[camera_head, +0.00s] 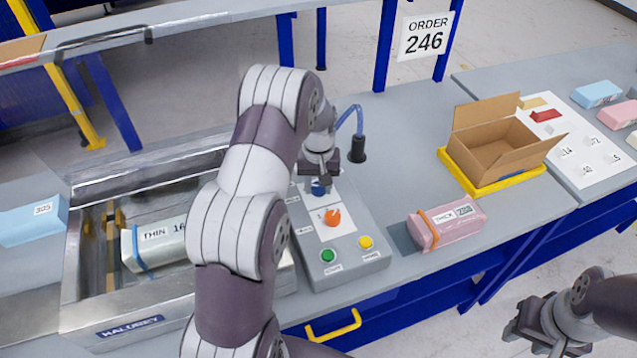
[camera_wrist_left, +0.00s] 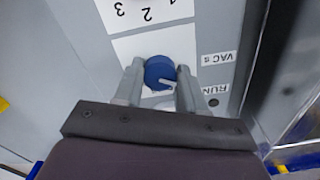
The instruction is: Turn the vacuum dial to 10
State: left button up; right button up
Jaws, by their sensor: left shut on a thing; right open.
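The blue vacuum dial (camera_head: 320,188) is on the grey control panel (camera_head: 345,268), near its far end. In the left wrist view the dial (camera_wrist_left: 159,71) has a white pointer mark on its lower right, and a "VAC" label sits to its right. My left gripper (camera_head: 319,180) reaches down over the dial. In the left wrist view its two fingers (camera_wrist_left: 158,88) stand on either side of the dial, shut on it. My right gripper (camera_head: 527,328) is open and empty at the lower right, away from the panel.
An orange knob (camera_head: 332,217), a green button (camera_head: 327,255) and a yellow button (camera_head: 366,243) are on the panel. A pink foam block (camera_head: 447,224) lies to the right, an open carton (camera_head: 500,140) beyond it. A metal chamber (camera_head: 85,316) holds a "THIN" block (camera_head: 160,250).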

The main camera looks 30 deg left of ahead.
pick_arm(q)
jog(key=m, duration=0.3)
jog(key=shift+m, duration=0.3)
jog(key=shift+a+m, duration=0.1)
jog(key=shift+m, duration=1.8)
jog(key=shift+w+r, duration=0.1)
jog(key=o, duration=1.1)
